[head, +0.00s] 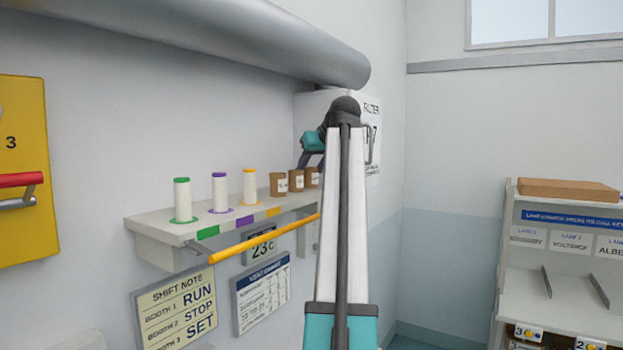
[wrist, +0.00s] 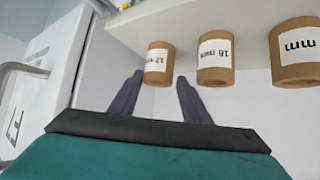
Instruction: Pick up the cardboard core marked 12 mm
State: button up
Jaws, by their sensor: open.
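Three brown cardboard cores with white labels stand in a row on the wall shelf. In the wrist view the labels appear upside down. The 12 mm core (wrist: 158,64) is the leftmost there, beside the 16 mm core (wrist: 215,62) and a larger core (wrist: 297,52) whose number is cut off. In the head view the 12 mm core (head: 313,178) seems to be the rightmost, partly hidden by my arm. My gripper (wrist: 158,77) is open and empty, its two dark fingers pointing at the 12 mm core, which appears between the tips. Contact cannot be told. The gripper also shows in the head view (head: 303,163).
White spools with green, purple and yellow flanges stand left on the shelf (head: 150,225). A yellow-orange bar (head: 262,240) runs along its front. A white filter cabinet (head: 312,110) with a handle is close beside my gripper. A grey pipe (head: 230,40) runs above.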

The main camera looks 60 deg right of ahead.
aim_at(307, 175)
jog(key=shift+w+d, duration=0.1)
jog(key=shift+w, duration=0.05)
jog(key=p+x, duration=0.2)
jog(key=shift+w+d+f+p, duration=0.1)
jog(key=shift+d+p, duration=0.1)
jog(key=shift+p, duration=0.1)
jog(key=shift+p+x, duration=0.5)
jog(key=shift+x, duration=0.75)
jog(key=shift+f, duration=0.1)
jog(key=c, duration=0.8)
